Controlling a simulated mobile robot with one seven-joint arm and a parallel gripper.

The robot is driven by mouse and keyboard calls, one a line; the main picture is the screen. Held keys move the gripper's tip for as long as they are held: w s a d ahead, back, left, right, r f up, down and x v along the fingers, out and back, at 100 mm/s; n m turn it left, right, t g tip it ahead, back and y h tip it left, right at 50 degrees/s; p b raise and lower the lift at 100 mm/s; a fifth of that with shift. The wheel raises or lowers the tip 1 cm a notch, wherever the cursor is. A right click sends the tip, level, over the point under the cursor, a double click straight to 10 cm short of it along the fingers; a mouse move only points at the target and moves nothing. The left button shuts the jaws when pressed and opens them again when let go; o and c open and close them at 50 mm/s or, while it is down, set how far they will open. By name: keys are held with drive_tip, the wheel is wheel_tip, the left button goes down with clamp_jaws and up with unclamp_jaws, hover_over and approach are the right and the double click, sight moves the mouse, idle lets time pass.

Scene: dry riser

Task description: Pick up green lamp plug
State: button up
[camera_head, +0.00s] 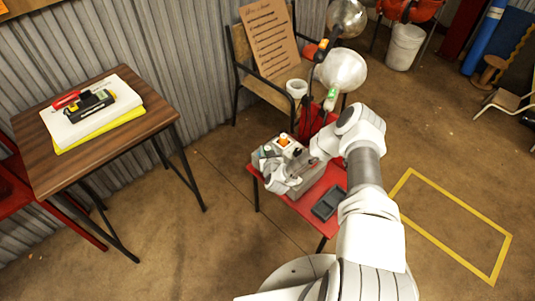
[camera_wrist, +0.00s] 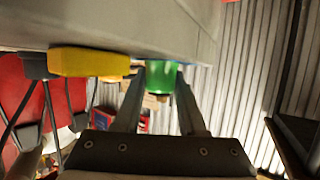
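The green plug (camera_wrist: 160,78) shows in the wrist view just under a grey, box-like surface (camera_wrist: 130,22), between the fingertips of my gripper (camera_wrist: 164,76). My two fingers stand apart, one on each side of the green. It fills the gap between them, and I cannot tell whether they touch it. A yellow plug-like piece (camera_wrist: 90,62) sits to the left under the same grey surface. In the head view my wrist is at the grey box (camera_head: 312,197) on the red table. My fingertips and the plug cannot be made out there.
A dark tray (camera_head: 328,203) lies on the red table beside the box. A wooden table (camera_head: 59,165) with a yellow and black tool stands at left. The floor inside the yellow outline (camera_head: 450,222) is clear.

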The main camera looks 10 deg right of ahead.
clamp_jaws()
